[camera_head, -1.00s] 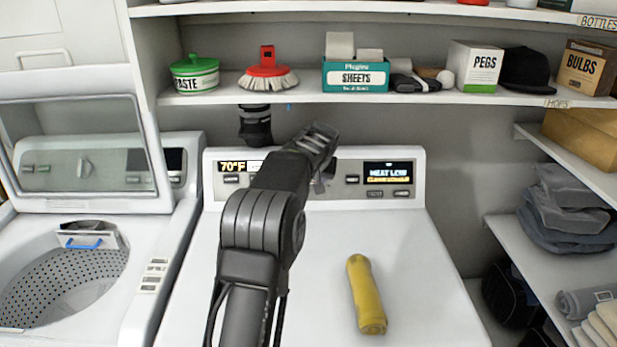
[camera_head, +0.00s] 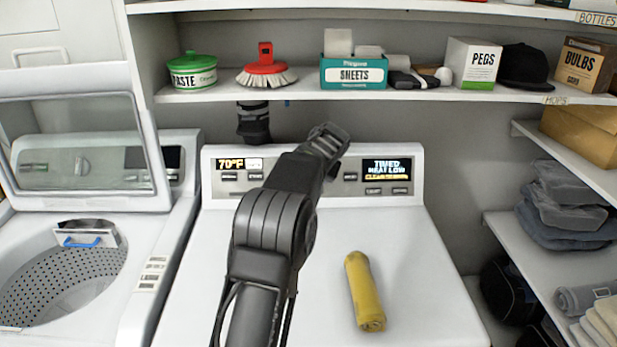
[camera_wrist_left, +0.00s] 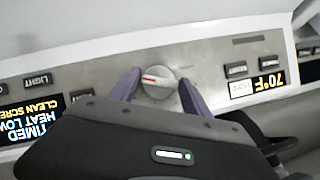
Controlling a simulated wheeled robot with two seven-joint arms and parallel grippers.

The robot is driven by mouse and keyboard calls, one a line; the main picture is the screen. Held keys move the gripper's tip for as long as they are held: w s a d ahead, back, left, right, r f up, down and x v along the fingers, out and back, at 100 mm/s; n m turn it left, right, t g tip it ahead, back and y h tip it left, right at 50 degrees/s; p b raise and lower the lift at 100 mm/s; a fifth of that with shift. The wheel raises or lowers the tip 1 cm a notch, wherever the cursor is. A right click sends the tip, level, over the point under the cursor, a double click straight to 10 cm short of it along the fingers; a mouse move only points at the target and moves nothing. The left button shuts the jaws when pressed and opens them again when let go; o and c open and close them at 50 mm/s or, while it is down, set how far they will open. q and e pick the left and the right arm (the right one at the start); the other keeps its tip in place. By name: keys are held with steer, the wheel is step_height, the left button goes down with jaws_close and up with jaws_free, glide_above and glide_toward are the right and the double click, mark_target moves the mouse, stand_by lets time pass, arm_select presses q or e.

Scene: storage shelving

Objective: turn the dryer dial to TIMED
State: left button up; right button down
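The dryer's control panel (camera_head: 225,190) faces me, with a lit display (camera_head: 387,169) at its right that reads TIMED, HEAT LOW and a yellow line below. In the left wrist view the panel is upside down, and the round grey dial (camera_wrist_left: 159,82) with a red and white pointer mark sits between the two purple fingers of my left gripper (camera_wrist_left: 160,88). In the head view my left arm hides the dial and fingertips. My right gripper is not in view.
A yellow rolled cloth (camera_head: 365,291) lies on the dryer top (camera_head: 420,290), right of my arm. A shelf (camera_head: 300,97) with a green-lidded tub (camera_head: 193,76), a red brush (camera_head: 266,66) and boxes runs above the panel. An open washer (camera_head: 70,270) stands at left.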

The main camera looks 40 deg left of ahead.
arm_select(q)
steer(key=shift+o, duration=1.4)
steer(key=shift+r, duration=0.1)
steer(key=b+v, duration=0.2)
steer(key=v, duration=0.5)
steer(key=shift+d+r, duration=0.25)
steer(key=shift+s, duration=0.1)
